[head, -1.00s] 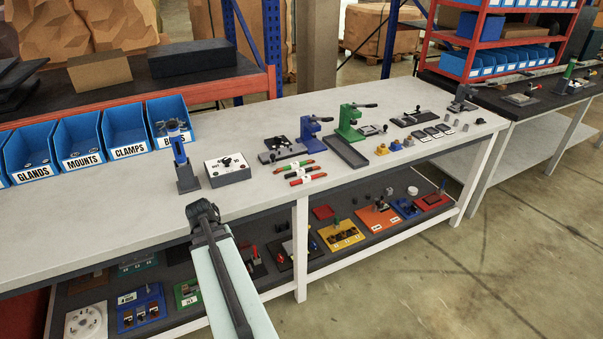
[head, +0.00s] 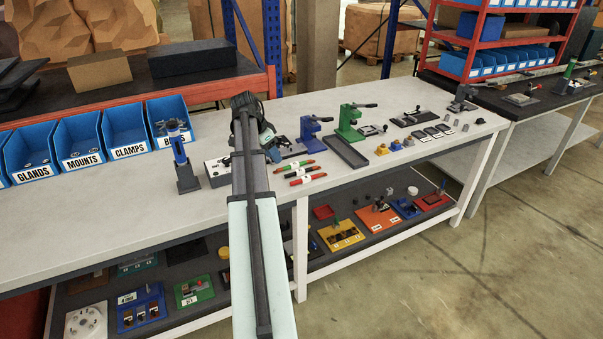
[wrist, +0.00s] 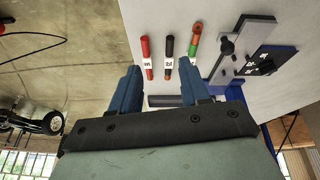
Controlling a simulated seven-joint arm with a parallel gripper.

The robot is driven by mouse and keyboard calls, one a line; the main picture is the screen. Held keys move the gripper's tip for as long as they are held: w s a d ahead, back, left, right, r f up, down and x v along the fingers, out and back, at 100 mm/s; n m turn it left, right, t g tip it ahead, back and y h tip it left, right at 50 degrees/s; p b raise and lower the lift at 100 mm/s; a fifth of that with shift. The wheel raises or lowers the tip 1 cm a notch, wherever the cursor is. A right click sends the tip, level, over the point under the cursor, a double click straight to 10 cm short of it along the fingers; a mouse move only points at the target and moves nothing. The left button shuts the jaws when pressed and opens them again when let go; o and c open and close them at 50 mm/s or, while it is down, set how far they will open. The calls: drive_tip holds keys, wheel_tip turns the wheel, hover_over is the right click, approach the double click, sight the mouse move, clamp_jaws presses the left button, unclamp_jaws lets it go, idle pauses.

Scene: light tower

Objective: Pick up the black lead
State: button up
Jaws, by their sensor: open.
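The black lead (wrist: 168,47) lies on the pale bench top in the wrist view, with a white label at its near end. It lies between a red lead (wrist: 146,47) on its left and a green and red lead (wrist: 195,42) on its right. My gripper (wrist: 160,65) is open, its two blue fingers apart and nothing between them. In the picture the black lead's labelled end lies just beyond the gap between the fingertips. I cannot tell the height above the bench. In the head view my arm's end hangs over the bench, left of the leads.
The grey box with knobs (head: 215,172) is partly hidden behind my arm in the head view. A blue press (head: 310,130) and a green press (head: 349,122) stand beyond the leads. The bench's front edge is close to the leads.

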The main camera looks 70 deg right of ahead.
sight(290, 174)
drive_tip(key=s+d+f, duration=0.1)
drive_tip(key=d+f, duration=0.1)
drive_tip(key=f, duration=0.1)
drive_tip(key=s+d+f+m, duration=0.1)
drive_tip(key=d+f, duration=0.1)
drive_tip(key=f, duration=0.2)
drive_tip(key=s+d+f+m, duration=0.1)
drive_tip(key=d+f, duration=0.1)
drive_tip(key=f, duration=0.1)
drive_tip(key=shift+s+d+f, duration=0.15)
drive_tip(key=shift+s+f, duration=0.2)
drive_tip(key=shift+f, duration=0.05)
idle(0.4)
clamp_jaws()
idle(0.3)
